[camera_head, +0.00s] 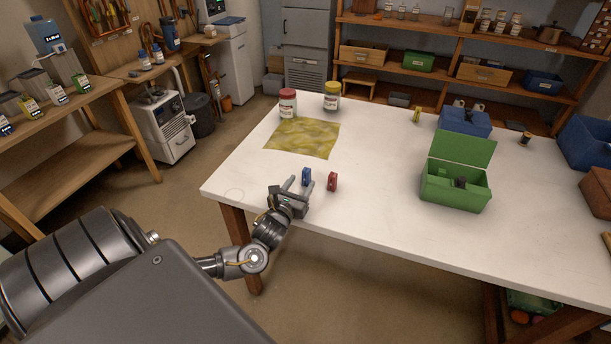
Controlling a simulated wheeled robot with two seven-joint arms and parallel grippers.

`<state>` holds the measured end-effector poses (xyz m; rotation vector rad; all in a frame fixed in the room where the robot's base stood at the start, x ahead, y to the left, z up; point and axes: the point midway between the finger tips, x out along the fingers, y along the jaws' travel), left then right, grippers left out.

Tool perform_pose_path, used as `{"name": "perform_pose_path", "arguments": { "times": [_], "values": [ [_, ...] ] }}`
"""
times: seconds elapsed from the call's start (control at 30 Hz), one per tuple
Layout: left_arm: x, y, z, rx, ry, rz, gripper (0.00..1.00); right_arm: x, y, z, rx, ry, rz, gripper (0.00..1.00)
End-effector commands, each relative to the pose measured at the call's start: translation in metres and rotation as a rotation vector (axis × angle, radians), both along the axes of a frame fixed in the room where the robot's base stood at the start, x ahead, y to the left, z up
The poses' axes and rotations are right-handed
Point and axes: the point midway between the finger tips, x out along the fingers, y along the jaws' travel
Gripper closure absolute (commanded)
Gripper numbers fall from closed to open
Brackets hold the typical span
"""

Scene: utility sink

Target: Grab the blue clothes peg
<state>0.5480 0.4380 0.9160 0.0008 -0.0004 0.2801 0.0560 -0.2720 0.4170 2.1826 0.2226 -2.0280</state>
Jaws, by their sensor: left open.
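The blue clothes peg (306,175) stands on the white table near its left front part. My left gripper (298,186) reaches in over the table's front edge, with its fingers pointing toward the blue peg. The fingers are apart, and the blue peg shows at or just beyond their tips. I cannot tell whether the peg is between them. A red peg (332,181) stands just to the right of the gripper. My right gripper is not in view.
A yellow cloth (302,138) lies behind the pegs, with a red-lidded jar (288,103) and a yellow-lidded jar (332,96) beyond it. An open green box (455,188) and a blue box (464,122) stand to the right. The white table (380,222) is clear in front of the green box.

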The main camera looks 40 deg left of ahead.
Motion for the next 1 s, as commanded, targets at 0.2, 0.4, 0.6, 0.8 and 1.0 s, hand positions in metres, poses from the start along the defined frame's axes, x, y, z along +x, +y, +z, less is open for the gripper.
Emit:
{"name": "perform_pose_path", "arguments": {
  "times": [0.2, 0.4, 0.6, 0.8, 1.0],
  "values": [
    [0.008, 0.003, 0.0, -0.002, 0.0, 0.001, 0.5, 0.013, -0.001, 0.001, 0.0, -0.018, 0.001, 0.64],
    [0.027, 0.013, 0.008, 0.0, -0.001, 0.003, 0.5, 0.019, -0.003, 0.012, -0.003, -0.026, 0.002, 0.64],
    [0.051, 0.021, 0.006, -0.001, 0.0, 0.001, 0.5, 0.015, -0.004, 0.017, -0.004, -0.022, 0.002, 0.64],
    [0.056, 0.022, 0.005, -0.002, 0.001, 0.0, 0.5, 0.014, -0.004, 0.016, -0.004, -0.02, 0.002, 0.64],
    [0.055, 0.022, 0.005, -0.002, 0.0, 0.0, 0.62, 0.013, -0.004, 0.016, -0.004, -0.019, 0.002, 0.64]
  ]
}}
